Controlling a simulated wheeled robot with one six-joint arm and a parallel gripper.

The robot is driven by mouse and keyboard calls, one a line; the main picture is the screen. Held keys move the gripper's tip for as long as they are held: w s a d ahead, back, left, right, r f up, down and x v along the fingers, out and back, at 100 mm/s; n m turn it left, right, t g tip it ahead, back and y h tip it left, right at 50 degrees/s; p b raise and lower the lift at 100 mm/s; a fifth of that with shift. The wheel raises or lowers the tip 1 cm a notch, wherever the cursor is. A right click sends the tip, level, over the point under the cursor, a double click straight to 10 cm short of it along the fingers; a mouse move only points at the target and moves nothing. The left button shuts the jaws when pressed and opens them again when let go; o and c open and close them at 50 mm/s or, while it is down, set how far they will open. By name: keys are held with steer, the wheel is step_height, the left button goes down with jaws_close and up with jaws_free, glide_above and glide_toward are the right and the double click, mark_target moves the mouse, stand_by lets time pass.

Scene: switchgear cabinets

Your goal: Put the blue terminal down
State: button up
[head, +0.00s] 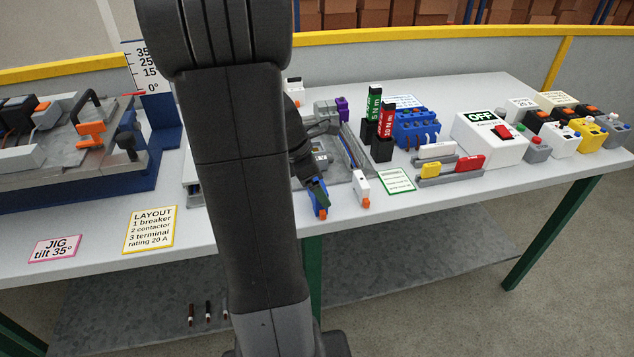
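The blue terminal (319,202), with an orange end at the bottom, is near the front edge of the table, just right of my arm. My gripper (317,188) comes out from behind my dark arm and is shut on the upper part of the blue terminal. The terminal is slightly tilted. I cannot tell whether its lower end touches the table. A white terminal (361,189) with an orange end stands close to its right, apart from it. My arm hides part of the table to the left.
A grey fixture (340,165) lies behind the gripper. Torque tools (384,146), a blue block (417,128), a green-edged card (395,181), coloured parts (450,168) and an OFF switch box (490,140) stand right. A tilted jig (75,150) and LAYOUT card (149,229) are left. Bare tabletop runs along the front right.

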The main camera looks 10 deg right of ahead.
steer(key=shift+f, duration=0.15)
steer(key=o, duration=0.9)
steer(key=p+v, duration=0.1)
steer(key=v, duration=1.1)
